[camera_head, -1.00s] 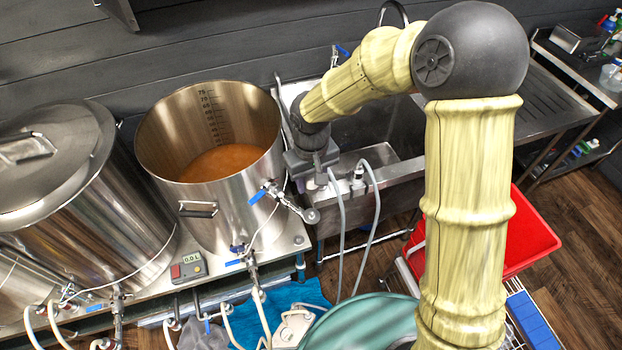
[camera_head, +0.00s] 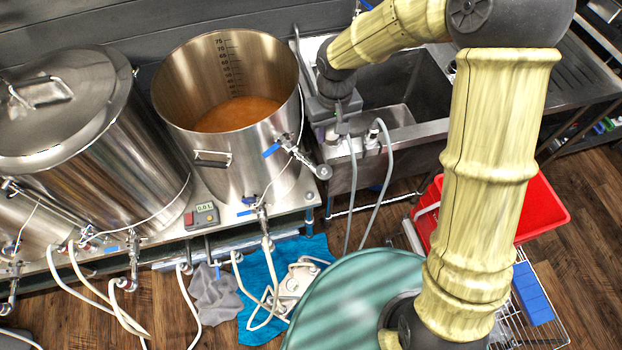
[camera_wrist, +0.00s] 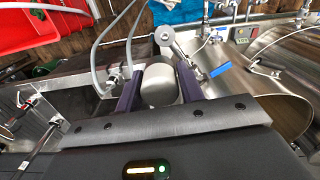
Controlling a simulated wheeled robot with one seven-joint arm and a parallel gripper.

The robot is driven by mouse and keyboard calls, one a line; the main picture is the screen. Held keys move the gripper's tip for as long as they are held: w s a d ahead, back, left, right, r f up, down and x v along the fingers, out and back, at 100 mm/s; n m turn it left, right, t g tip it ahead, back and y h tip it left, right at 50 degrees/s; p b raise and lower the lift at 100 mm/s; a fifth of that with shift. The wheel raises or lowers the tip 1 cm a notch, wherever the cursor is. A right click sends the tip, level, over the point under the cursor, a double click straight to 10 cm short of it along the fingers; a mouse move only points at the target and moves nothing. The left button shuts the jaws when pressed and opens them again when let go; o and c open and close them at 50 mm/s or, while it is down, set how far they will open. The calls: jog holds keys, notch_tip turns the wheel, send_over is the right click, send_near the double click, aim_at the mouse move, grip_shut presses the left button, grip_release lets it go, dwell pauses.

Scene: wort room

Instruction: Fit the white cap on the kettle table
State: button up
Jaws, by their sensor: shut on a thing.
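My gripper (camera_wrist: 158,88) is shut on a white cap (camera_wrist: 158,85), a short pale cylinder between two dark purple fingers in the wrist view. In the head view my gripper (camera_head: 340,118) is over the sink's left front edge, right of the open kettle; I cannot make out the cap clearly there. The kettle table (camera_head: 163,255) is a low steel bench bearing the kettles. A steel pipe with a round end (camera_head: 324,172) reaches right from the open kettle's valve, below my gripper in the picture. The round end also shows in the wrist view (camera_wrist: 164,35), apart from the cap.
The open kettle (camera_head: 205,160) holds amber liquid. A lidded kettle (camera_head: 90,140) stands left. Two grey hoses (camera_head: 383,185) hang at the sink (camera_head: 425,133). A blue valve handle (camera_head: 272,150) sticks out nearby. A red tub (camera_head: 540,205) and blue cloth (camera_head: 258,280) are lower down.

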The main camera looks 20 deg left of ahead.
jog(key=w+d+f+m+b, duration=0.1)
jog(key=w+d+f+m, duration=0.2)
jog(key=d, duration=0.5)
jog(key=w+d+f+m+b, duration=0.2)
jog(key=w+d+f+m, duration=0.2)
jog(key=d, duration=0.4)
jog(key=w+d+f+m+b, duration=0.1)
jog(key=w+d+f+m, duration=0.2)
jog(key=w+d, duration=0.3)
jog(key=d, duration=0.2)
jog(key=shift+d+f+m, duration=0.3)
jog(key=shift+d, duration=0.05)
